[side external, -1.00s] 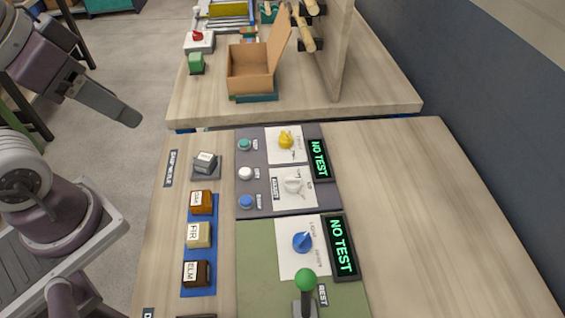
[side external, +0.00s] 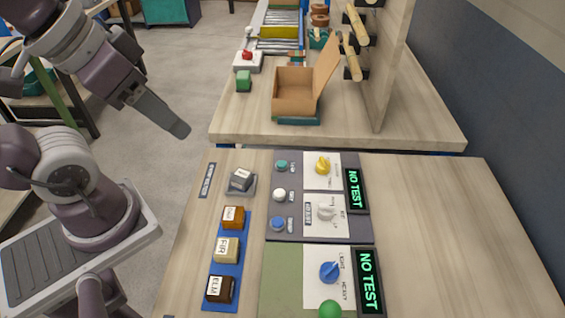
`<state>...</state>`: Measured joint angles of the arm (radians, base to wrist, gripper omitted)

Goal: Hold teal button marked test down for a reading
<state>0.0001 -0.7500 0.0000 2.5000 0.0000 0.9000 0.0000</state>
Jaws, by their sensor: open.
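The teal button (side external: 282,165) is a small round cap at the top left of the dark grey panel (side external: 293,234). A label beside it is too small to read surely. A white button (side external: 279,195) and a blue button (side external: 278,224) sit below it in the same column. My gripper (side external: 180,131) is seen side-on, open and empty, up and left of the panel and clear of the teal button. The upper display (side external: 353,190) and the lower display (side external: 368,280) both read NO TEST in green.
A yellow knob (side external: 322,165), a white knob (side external: 325,208) and a blue knob (side external: 329,271) stand right of the buttons. A green ball (side external: 330,309) is cut by the bottom edge. Labelled blocks stand left. An open box (side external: 295,92) is behind. The right tabletop is clear.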

